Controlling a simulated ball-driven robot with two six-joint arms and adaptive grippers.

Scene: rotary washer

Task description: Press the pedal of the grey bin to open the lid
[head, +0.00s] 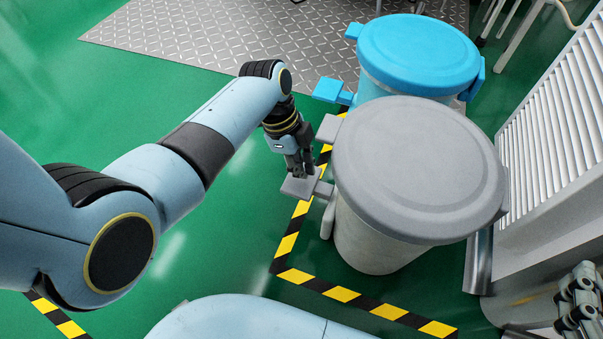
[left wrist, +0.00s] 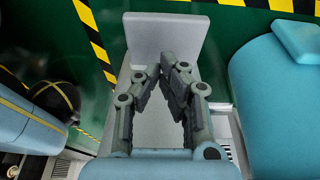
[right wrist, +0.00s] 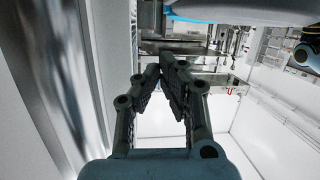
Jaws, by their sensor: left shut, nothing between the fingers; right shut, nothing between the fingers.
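The grey bin (head: 375,235) stands on the green floor with its round grey lid (head: 415,165) closed. Its flat grey pedal (head: 299,188) sticks out at the left side of the bin. The pedal plate also shows in the left wrist view (left wrist: 165,32). My left gripper (head: 305,172) is shut and empty, pointing down at the pedal. Its fingertips are over or on the plate; I cannot tell whether they touch. In the left wrist view the shut fingers (left wrist: 168,62) overlap the plate. My right gripper (head: 582,300) is shut and empty at the lower right, away from the bin.
A blue bin (head: 420,55) with its lid closed and a blue pedal (head: 330,91) stands just behind the grey one. A white louvred panel (head: 555,120) is close on the right. Black and yellow tape (head: 340,293) marks the floor. Open green floor lies to the left.

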